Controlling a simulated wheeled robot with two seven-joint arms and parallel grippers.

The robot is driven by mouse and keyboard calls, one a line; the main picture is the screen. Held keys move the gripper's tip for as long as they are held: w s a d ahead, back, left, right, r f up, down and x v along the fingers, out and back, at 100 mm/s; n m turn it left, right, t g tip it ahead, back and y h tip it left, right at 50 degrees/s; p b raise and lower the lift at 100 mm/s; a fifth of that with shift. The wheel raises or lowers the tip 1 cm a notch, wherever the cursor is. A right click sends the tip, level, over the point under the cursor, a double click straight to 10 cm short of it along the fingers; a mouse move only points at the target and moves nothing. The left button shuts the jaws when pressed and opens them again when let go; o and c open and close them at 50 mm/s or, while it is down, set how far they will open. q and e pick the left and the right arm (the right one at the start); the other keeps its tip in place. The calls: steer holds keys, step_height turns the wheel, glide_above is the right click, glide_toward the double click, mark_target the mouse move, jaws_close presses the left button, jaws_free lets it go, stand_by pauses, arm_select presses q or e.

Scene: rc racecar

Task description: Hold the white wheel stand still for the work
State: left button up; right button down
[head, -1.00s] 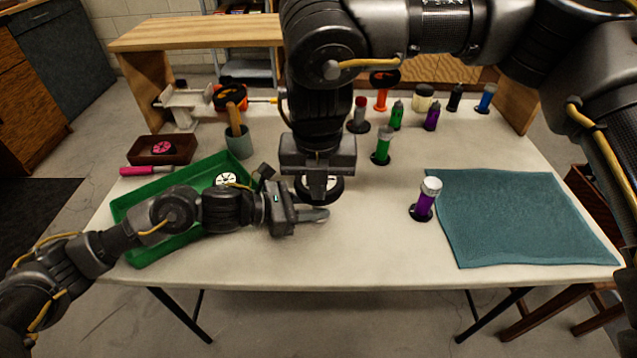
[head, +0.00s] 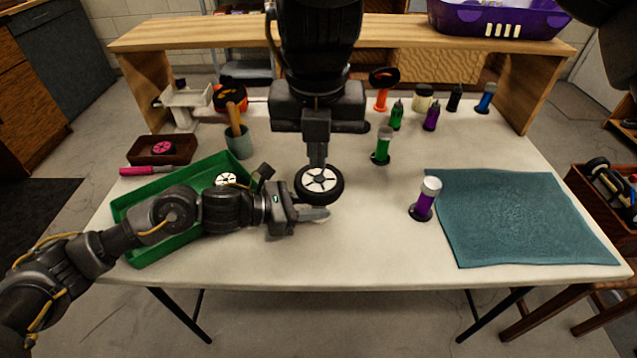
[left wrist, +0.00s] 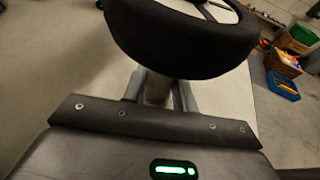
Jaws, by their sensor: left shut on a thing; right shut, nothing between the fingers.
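A black-tyred wheel with a white hub (head: 320,184) lies flat on top of the white wheel stand. It also shows in the left wrist view as a black tyre (left wrist: 180,45) above my fingers. My left gripper (head: 310,213) is low over the table, just below the wheel in the head view. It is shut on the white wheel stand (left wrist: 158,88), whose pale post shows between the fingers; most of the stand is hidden. My right gripper (head: 317,160) is shut and empty, pointing down at the wheel's far edge; I cannot tell whether it touches.
A green tray (head: 140,240) with another wheel (head: 226,179) lies under my left arm. A purple bottle (head: 423,200) stands to the right, beside a teal towel (head: 520,215). Several bottles stand toward the back, including a green one (head: 382,146). The table's front middle is clear.

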steer(key=shift+s+r, duration=0.15)
steer(key=shift+r, duration=1.4)
arm_select(q)
steer(key=o, duration=1)
steer(key=v, duration=1.2)
steer(key=shift+w, duration=0.1)
